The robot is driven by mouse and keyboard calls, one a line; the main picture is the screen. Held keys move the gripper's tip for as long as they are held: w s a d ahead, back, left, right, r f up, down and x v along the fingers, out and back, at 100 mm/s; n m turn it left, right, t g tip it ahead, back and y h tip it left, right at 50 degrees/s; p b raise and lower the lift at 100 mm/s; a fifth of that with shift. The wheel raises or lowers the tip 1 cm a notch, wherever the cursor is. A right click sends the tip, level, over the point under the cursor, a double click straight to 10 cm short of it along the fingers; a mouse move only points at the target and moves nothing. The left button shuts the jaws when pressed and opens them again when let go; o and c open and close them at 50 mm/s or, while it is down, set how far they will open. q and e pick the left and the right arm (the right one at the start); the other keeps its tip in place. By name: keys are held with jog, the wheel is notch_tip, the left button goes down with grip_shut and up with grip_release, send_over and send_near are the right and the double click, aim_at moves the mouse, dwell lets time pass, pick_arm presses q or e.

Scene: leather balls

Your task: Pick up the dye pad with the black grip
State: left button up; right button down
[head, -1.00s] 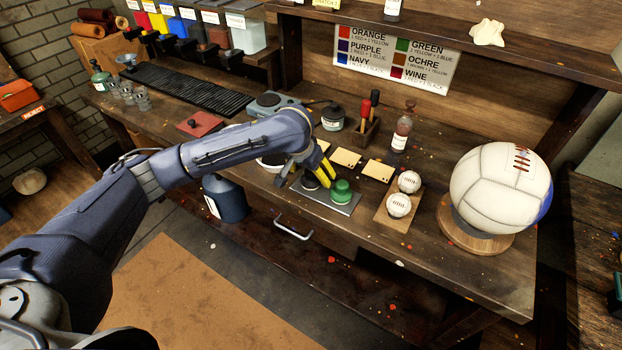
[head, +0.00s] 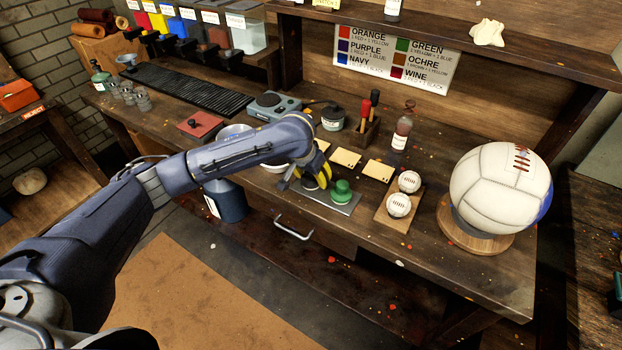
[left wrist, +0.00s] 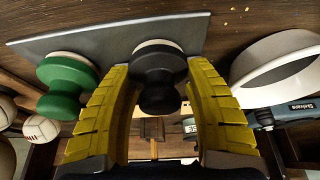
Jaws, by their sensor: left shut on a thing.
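The dye pad with the black grip (left wrist: 158,66) is between the yellow fingers of my left gripper (left wrist: 160,80) in the left wrist view. The gripper is shut on it. In the head view, my left gripper (head: 312,178) is at the left part of the grey metal plate (head: 343,206), and its fingers partly hide the black pad. The pad is at the plate; I cannot tell whether it is touching it. A dye pad with a green grip (head: 341,191) stands on the plate just right of the gripper. It also shows in the left wrist view (left wrist: 66,86).
Two small white balls (head: 398,205) sit on a wooden board to the right. A large white ball (head: 500,188) rests on a round stand beyond them. Tan cards (head: 345,158) and a tool holder (head: 366,130) are behind the plate. A white bowl (left wrist: 280,68) is close to the gripper.

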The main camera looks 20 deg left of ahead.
pick_arm(q)
jog(key=shift+c, duration=1.4)
jog(key=shift+r, duration=0.1)
notch_tip(320, 180, up, 20)
